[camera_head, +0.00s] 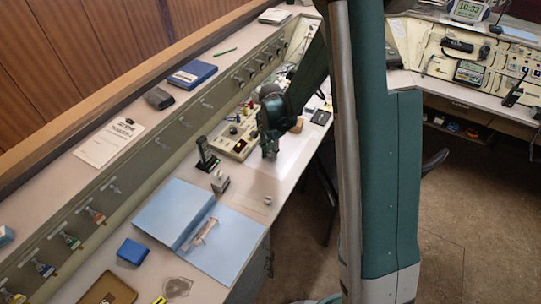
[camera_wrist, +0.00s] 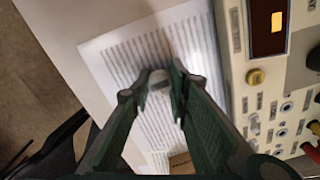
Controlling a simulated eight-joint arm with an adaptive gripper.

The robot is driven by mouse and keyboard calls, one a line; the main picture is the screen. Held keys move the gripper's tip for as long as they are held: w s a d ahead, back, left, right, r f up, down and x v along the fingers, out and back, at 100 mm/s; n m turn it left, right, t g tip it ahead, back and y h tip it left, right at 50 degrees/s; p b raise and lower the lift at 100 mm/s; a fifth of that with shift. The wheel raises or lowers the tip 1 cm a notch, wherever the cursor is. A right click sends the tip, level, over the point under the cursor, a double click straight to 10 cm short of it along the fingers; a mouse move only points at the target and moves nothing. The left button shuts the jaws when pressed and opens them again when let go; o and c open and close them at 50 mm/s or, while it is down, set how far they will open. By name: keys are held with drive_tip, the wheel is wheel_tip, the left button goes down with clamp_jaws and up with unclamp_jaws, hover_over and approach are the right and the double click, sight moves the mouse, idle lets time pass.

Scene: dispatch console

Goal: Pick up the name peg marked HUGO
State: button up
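My gripper (camera_wrist: 158,85) points down over a lined white sheet in the wrist view. A small pale grey, round-topped piece (camera_wrist: 160,78) stands between its fingertips, which are close on both sides. I cannot tell whether they touch it. It may be a name peg, but no lettering is readable. In the head view my gripper (camera_head: 270,151) is low over the desk, beside the control box; the piece is not distinguishable there. Another small pale cylinder (camera_head: 267,200) stands on the desk nearer the front. The name HUGO is not legible anywhere.
The control box (camera_wrist: 258,100) with knobs and a lit display is close on the right in the wrist view. A black stamp-like stand (camera_head: 207,156), a grey block (camera_head: 220,182) and an open blue folder (camera_head: 172,214) are on the desk. The desk's edge lies close by.

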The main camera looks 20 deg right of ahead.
drive_tip(key=shift+r, duration=0.15)
drive_tip(key=shift+r+p, duration=0.95)
drive_tip(key=shift+r, duration=3.95)
